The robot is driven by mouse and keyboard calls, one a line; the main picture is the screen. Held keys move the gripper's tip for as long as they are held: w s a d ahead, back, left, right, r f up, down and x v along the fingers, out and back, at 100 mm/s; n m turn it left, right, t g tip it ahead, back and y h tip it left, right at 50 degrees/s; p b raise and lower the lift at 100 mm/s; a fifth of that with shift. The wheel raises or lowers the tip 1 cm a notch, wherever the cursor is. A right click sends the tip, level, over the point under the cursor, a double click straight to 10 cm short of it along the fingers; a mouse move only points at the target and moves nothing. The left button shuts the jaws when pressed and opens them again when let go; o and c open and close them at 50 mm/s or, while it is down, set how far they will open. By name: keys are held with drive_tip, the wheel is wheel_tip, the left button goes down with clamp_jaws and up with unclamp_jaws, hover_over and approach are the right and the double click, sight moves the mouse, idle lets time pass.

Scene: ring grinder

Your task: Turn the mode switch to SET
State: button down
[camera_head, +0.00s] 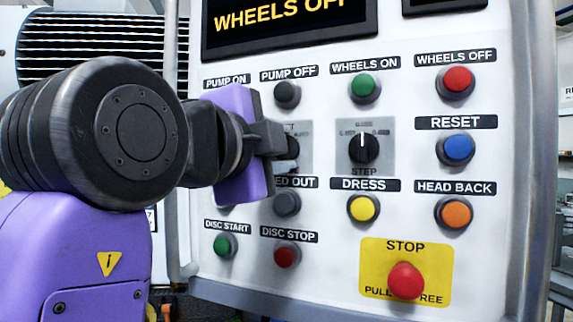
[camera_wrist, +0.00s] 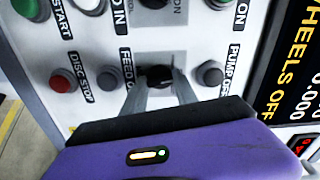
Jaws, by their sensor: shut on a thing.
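The mode switch (camera_head: 293,149) is a black rotary knob on a grey plate, below PUMP OFF and above FEED OUT on the white panel. My gripper (camera_head: 279,141) covers most of it in the head view, so its pointer and most of its plate's lettering are hidden. In the wrist view the mode switch (camera_wrist: 158,76) sits between the two grey fingers of my gripper (camera_wrist: 160,90), which is shut on it. Which position it points to cannot be read.
A similar STEP switch (camera_head: 363,147) is to the right, pointer up. Buttons surround both switches, including black PUMP OFF (camera_head: 287,94) above and FEED OUT (camera_head: 286,203) below. A red STOP mushroom (camera_head: 406,281) protrudes at lower right. The display (camera_head: 288,22) reads WHEELS OFF.

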drive_tip(key=shift+f+m+b, duration=0.1)
drive_tip(key=shift+m+b, duration=0.35)
drive_tip(key=shift+m, duration=0.55)
drive_tip(key=c, duration=1)
unclamp_jaws()
drive_tip(key=shift+o, duration=0.2)
drive_tip(key=b+v, duration=0.1)
drive_tip(key=v, duration=0.6)
drive_tip(key=shift+s, duration=0.4)
drive_tip(key=shift+a, duration=0.15)
